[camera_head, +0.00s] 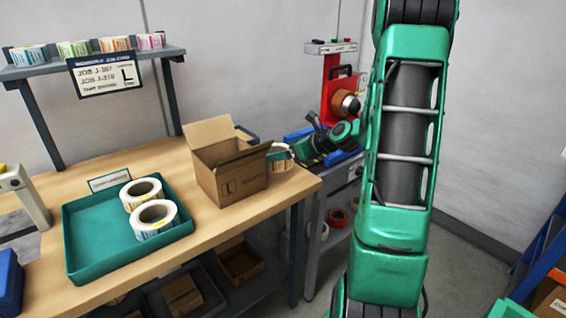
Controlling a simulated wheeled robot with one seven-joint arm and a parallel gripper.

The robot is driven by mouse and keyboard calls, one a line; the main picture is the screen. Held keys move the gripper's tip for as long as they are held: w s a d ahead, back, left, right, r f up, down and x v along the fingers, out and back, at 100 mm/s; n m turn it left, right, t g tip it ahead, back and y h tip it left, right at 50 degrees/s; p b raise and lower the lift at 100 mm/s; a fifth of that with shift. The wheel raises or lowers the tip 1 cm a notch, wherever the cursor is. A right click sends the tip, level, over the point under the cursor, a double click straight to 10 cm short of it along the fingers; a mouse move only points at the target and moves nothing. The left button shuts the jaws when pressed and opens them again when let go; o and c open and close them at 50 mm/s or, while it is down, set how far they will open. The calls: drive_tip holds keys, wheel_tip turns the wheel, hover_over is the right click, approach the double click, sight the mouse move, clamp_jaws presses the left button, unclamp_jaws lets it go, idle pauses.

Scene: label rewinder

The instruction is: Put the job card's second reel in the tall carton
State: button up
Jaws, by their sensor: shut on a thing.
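An open brown cardboard carton (232,182) with raised flaps stands near the right end of the wooden bench; its inside is mostly hidden. My gripper (293,152) is just right of the carton, shut on a white label reel (279,164). The reel is beside the carton's right flap; I cannot tell whether it touches the carton or the bench. Two more white label reels, a rear one (140,189) and a front one (155,217), lie in the green tray (90,228). The job card (105,74) hangs on the shelf; its small print is unclear, with a large "L".
Small label rolls (72,48) line the shelf (28,69). A red machine (339,93) with a brown roll stands behind my gripper on a side stand. Another container (245,133) partly shows behind the carton. Bare bench (200,233) lies between tray and carton.

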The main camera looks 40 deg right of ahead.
drive_tip(key=shift+f, duration=2)
drive_tip(key=o, duration=1)
